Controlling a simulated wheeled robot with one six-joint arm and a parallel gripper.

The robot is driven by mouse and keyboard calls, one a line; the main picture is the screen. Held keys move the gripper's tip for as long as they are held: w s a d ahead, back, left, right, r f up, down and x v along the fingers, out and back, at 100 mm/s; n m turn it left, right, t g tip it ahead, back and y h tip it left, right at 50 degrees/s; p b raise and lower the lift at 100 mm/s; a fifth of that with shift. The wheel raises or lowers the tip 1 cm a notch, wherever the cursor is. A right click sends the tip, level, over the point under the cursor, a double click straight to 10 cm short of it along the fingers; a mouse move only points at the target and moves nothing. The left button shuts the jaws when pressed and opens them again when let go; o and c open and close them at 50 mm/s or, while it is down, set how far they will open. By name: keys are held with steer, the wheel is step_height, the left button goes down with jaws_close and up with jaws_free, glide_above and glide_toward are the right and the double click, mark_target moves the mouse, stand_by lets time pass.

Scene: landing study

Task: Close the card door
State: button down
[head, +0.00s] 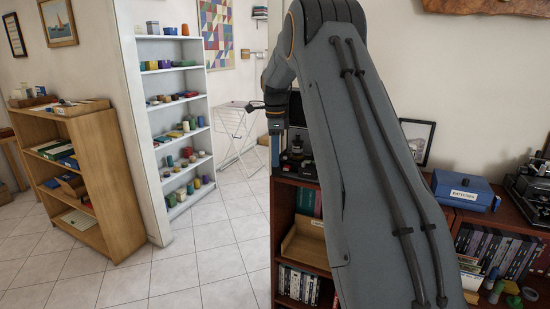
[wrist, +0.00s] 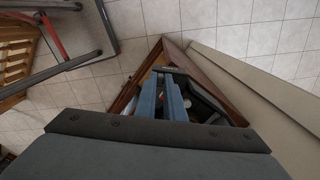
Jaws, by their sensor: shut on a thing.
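My gripper (wrist: 163,99) points down at the end of the shelf top in the wrist view, with its two long blue fingers close together. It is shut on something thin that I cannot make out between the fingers. In the head view a blue finger of my gripper (head: 275,151) shows just left of a dark device (head: 297,158) on the shelf top. The same dark device (wrist: 205,103) is partly seen right of the fingers in the wrist view. I cannot pick out a card door; my arm and fingers hide part of the device.
The brown shelf (head: 285,222) holds books and a tray. A blue batteries box (head: 465,190) and a dark machine (head: 530,190) stand on its right part. A drying rack (head: 236,125) stands behind. A white bookcase (head: 175,110) and wooden bookcase (head: 98,165) are left. Tiled floor between is clear.

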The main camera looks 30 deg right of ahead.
steer(key=shift+d, duration=0.1)
steer(key=n, duration=0.2)
steer(key=s+d+n, duration=0.1)
steer(key=n, duration=0.1)
steer(key=d+n, duration=0.1)
steer(key=n, duration=0.1)
steer(key=shift+s+d+n+b, duration=0.15)
steer(key=shift+d+n+b, duration=0.1)
steer(key=shift+n+b, duration=0.15)
steer(key=d+n, duration=0.1)
steer(key=n, duration=0.3)
steer(key=d+n, duration=0.1)
steer(key=shift+d+n, duration=0.3)
steer(key=shift+n, duration=0.1)
steer(key=c, duration=1.8)
jaws_free()
steer(key=shift+c, duration=0.2)
steer(key=shift+a, duration=0.15)
